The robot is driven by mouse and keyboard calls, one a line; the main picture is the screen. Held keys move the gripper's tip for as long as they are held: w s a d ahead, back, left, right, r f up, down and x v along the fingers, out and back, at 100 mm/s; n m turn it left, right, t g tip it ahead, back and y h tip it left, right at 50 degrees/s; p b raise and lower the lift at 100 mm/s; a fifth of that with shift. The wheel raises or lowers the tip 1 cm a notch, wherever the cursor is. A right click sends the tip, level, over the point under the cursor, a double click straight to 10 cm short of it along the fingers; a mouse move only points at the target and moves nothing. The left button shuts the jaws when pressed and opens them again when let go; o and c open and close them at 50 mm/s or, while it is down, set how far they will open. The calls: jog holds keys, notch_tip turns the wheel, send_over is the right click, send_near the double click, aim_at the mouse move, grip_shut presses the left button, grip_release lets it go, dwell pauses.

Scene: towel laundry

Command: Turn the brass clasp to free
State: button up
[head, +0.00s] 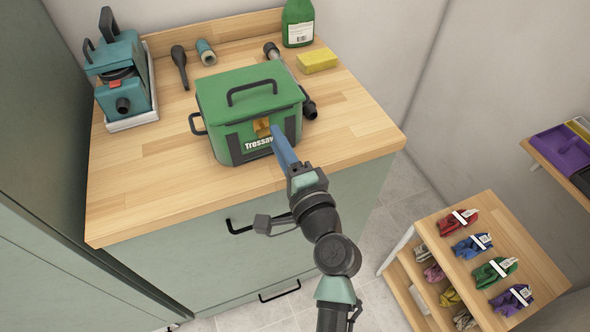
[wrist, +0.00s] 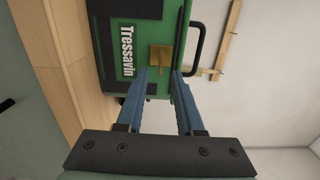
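A green box (head: 245,95) labelled Tressavin stands on the wooden counter, with its lid down and a black handle on top. The brass clasp (head: 261,127) is on its front, near the lid edge; it also shows in the wrist view (wrist: 161,56), where the picture is turned sideways. My gripper (head: 275,129) reaches the box front with its blue fingers. In the wrist view my gripper (wrist: 161,72) is open, one finger on each side of the clasp's lower end. I cannot tell whether either finger touches the clasp.
The counter (head: 145,205) also holds a teal machine (head: 122,75) at left, a yellow sponge (head: 317,60), a green bottle (head: 298,22) and several tools behind the box. A wooden rack (head: 455,225) with bundled gloves stands at lower right. The counter's front left is clear.

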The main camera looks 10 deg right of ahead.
jog(key=b+v, duration=0.1)
jog(key=v, duration=0.9)
jog(key=shift+s+b, duration=0.35)
